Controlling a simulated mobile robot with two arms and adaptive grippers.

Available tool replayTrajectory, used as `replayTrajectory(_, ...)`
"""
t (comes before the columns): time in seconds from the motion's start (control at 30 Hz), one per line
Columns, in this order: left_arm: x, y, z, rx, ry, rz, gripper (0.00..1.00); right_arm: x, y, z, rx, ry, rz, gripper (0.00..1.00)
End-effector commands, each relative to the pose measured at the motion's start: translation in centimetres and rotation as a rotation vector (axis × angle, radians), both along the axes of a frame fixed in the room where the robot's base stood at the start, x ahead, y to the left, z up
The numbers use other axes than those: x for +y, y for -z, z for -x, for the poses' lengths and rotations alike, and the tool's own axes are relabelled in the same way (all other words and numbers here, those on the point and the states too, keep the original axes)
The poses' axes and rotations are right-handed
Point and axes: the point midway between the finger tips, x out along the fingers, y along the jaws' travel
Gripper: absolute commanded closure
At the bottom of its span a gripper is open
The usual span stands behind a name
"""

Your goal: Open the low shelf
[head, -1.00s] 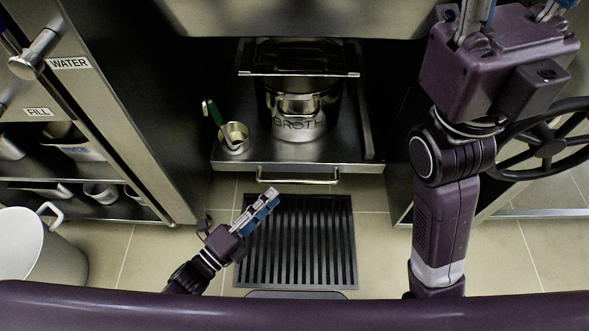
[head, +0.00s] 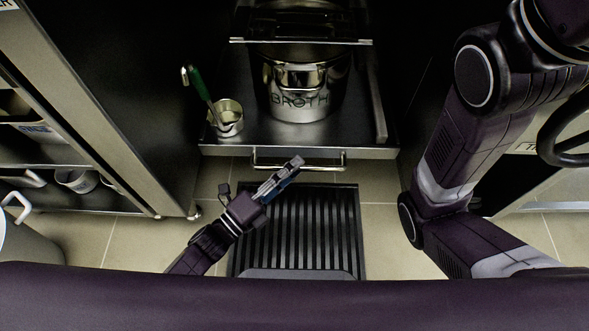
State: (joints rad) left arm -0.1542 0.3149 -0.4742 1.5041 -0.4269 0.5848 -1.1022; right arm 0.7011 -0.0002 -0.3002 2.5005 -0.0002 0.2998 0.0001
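The low shelf (head: 240,143) is a dark metal pull-out tray near the floor in the middle of the head view. Its bar handle (head: 325,168) runs along the front edge. A shiny pot marked BROTH (head: 330,97) and a small steel cup (head: 229,120) with a green-handled tool stand on it. My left gripper (head: 290,168) points up and right at the handle, and its fingertips overlap the bar in the picture. I cannot tell whether they touch it, or how far apart the fingers are. My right gripper is out of view; only my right arm shows.
A black slotted floor mat (head: 310,225) lies in front of the shelf. A steel cabinet with open shelves (head: 80,110) stands on the left, with a white bin (head: 20,235) below it. A dark handwheel (head: 560,140) is at the right edge.

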Motion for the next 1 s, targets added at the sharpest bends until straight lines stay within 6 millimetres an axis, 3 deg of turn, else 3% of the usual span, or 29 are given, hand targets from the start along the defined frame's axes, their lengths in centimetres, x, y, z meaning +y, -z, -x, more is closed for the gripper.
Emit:
replayTrajectory(0.37,-0.55,-0.14,-0.49,0.001,0.000,0.001,0.72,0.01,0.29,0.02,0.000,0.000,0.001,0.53)
replayTrajectory(0.63,-0.52,-0.13,-0.48,0.001,0.000,0.001,1.00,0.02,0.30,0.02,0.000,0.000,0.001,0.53)
replayTrajectory(1.0,-0.47,-0.12,-0.47,0.001,0.000,0.001,1.00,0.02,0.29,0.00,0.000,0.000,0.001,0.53)
